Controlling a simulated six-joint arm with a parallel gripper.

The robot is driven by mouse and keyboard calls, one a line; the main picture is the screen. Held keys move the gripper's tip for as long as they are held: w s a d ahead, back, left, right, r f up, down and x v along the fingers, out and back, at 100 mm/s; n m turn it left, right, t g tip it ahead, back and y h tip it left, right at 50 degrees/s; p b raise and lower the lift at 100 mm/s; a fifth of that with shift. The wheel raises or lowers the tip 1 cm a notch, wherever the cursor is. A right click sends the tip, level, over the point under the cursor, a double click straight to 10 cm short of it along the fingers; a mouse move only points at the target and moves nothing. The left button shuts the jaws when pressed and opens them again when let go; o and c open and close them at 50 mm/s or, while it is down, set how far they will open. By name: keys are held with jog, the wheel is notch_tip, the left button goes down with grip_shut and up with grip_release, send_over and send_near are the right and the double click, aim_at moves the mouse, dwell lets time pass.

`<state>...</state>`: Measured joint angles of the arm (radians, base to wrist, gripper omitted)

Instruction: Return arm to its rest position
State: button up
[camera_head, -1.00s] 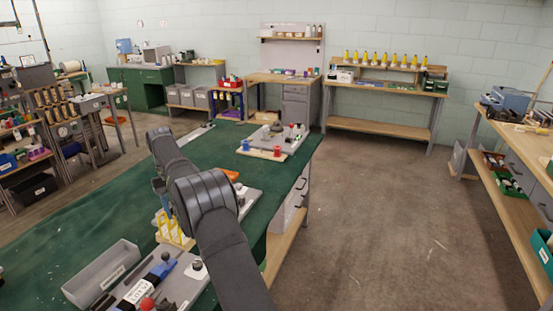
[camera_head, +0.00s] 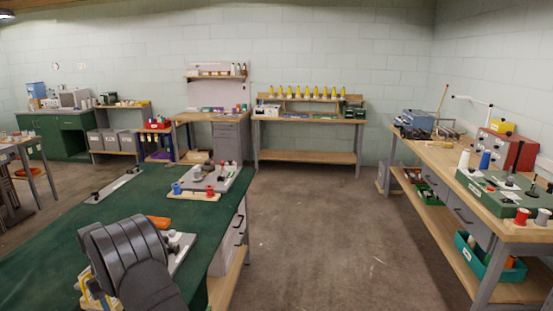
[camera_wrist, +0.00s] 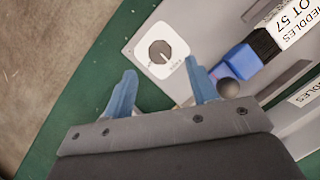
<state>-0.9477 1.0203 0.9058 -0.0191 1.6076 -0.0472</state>
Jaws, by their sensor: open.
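In the wrist view my gripper (camera_wrist: 163,82) shows two blue fingers spread apart, with nothing between them. It is over the edge of a grey board (camera_wrist: 125,42) lying on the green tabletop (camera_wrist: 155,100). A white square plate with a dark dial (camera_wrist: 160,50) sits on the board just beyond the fingertips. A blue and black piece (camera_wrist: 245,57) lies to the right of the fingers, near a white needles label (camera_wrist: 293,22). In the head view my arm bends over the green table (camera_head: 75,238) at lower left; the gripper itself is hidden there.
A board with blue and red spools (camera_head: 213,181) stands at the table's far end. Part of another grey board (camera_head: 182,248) shows beside my arm. The concrete floor (camera_head: 320,235) to the right is clear. A wooden bench (camera_head: 470,185) with tools stands along the right side.

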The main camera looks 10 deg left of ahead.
jog(key=x, duration=0.4)
jog(key=shift+s+d+f, duration=0.1)
jog(key=shift+d+f, duration=0.05)
jog(key=shift+f, duration=0.25)
jog(key=shift+r, duration=0.15)
jog(key=v, duration=1.7)
jog(key=x, duration=1.7)
jog(key=shift+d+f, duration=0.1)
jog(key=shift+f, duration=0.25)
jog(key=shift+r+m, duration=0.2)
jog(key=shift+m, duration=0.4)
jog(key=m, duration=0.2)
jog(key=m+g+y, duration=0.1)
jog(key=m, duration=0.2)
jog(key=shift+w+d+g+y, duration=0.15)
jog(key=shift+w+g+y, duration=0.05)
jog(key=shift+g+y, duration=0.1)
jog(key=m, duration=0.2)
jog(key=m+y, duration=0.1)
jog(key=m, duration=0.1)
jog(key=shift+d+g+y, duration=0.15)
jog(key=shift+g+y, duration=0.15)
jog(key=m+y, duration=0.1)
jog(key=m, duration=0.3)
jog(key=shift+d+m+y, duration=0.15)
jog(key=shift+m+y, duration=0.15)
jog(key=shift+y, duration=0.1)
